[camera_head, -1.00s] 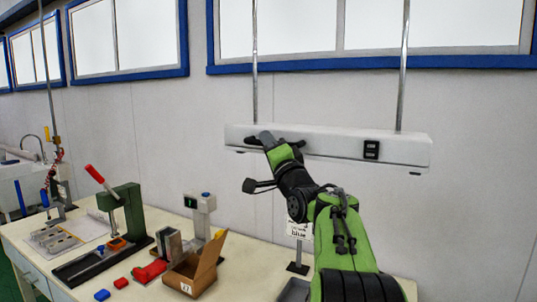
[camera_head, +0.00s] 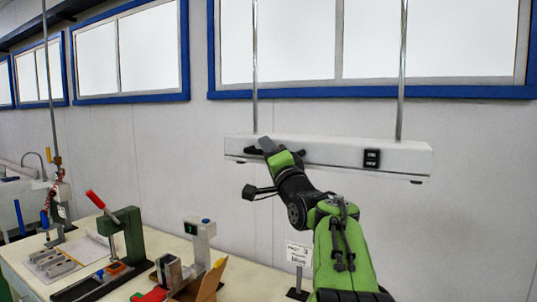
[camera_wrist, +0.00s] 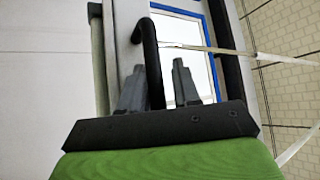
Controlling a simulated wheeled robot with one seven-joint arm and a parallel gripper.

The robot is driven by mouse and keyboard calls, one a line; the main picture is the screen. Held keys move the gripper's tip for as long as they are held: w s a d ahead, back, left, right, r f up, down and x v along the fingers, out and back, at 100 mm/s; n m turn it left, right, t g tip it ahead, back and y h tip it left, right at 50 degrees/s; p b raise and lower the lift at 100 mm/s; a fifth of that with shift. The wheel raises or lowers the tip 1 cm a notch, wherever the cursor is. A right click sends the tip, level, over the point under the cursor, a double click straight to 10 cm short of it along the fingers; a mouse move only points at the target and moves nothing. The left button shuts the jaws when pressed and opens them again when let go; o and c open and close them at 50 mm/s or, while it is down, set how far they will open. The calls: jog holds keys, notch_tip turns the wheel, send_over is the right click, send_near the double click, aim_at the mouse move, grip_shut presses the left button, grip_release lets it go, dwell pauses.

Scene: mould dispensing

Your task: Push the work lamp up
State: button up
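The work lamp (camera_head: 330,153) is a long white bar hanging level from two thin rods in front of the wall, with a small black switch block (camera_head: 371,158) on its front. A black handle is on its left part, partly hidden by my gripper in the head view; in the wrist view the curved handle (camera_wrist: 151,50) reaches down between my fingers. My gripper (camera_wrist: 160,88) has its fingers apart around the handle. The left finger looks close against it, and a narrow gap shows at the right finger; contact is unclear. In the head view my gripper (camera_head: 268,148) is at the lamp's left front.
Below, a workbench (camera_head: 240,280) carries a green press with a red lever (camera_head: 132,235), a grey device (camera_head: 200,240), a cardboard box (camera_head: 212,281) and a small sign (camera_head: 299,254). Blue-framed windows (camera_head: 370,91) are above the lamp. The wall between lamp and bench is clear.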

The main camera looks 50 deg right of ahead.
jog(key=shift+s+a+f+b, duration=0.15)
jog(key=shift+s+f+b, duration=0.1)
jog(key=shift+s+b, duration=0.1)
jog(key=b+v, duration=0.5)
jog(key=v, duration=1)
